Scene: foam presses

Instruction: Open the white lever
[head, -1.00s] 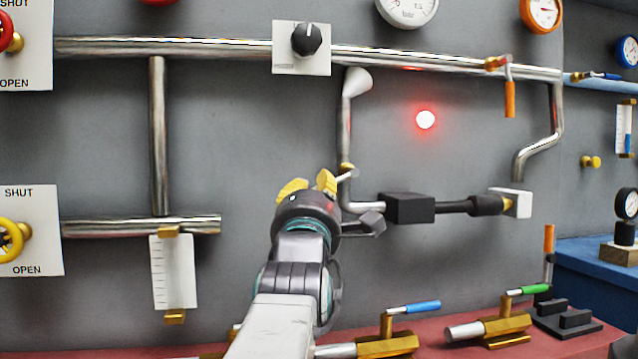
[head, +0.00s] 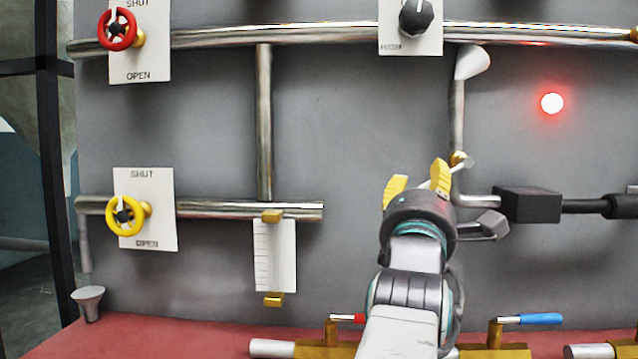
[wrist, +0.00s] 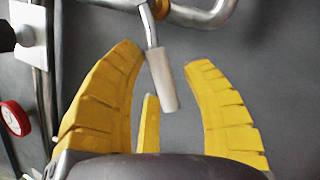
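The white lever has a pale cylindrical handle (wrist: 161,80) on a metal stem, joined to a brass fitting on a pipe in the wrist view. Its end lies between my yellow fingers, nearer the left one, with a clear gap to the right one. My gripper (wrist: 165,68) is open; whether a finger touches the handle, I cannot tell. In the head view my gripper (head: 417,180) is at the wall's lower middle, and the small lever (head: 466,162) shows just right of its fingertips, beside the bent pipe.
A black box (head: 530,205) sits on the pipe right of my gripper. A gauge plate (head: 276,256) and a yellow wheel valve (head: 126,216) are to the left. A red-handled valve (head: 346,318) and a blue-handled valve (head: 530,319) stand on the red bench below. A red light (head: 551,103) glows.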

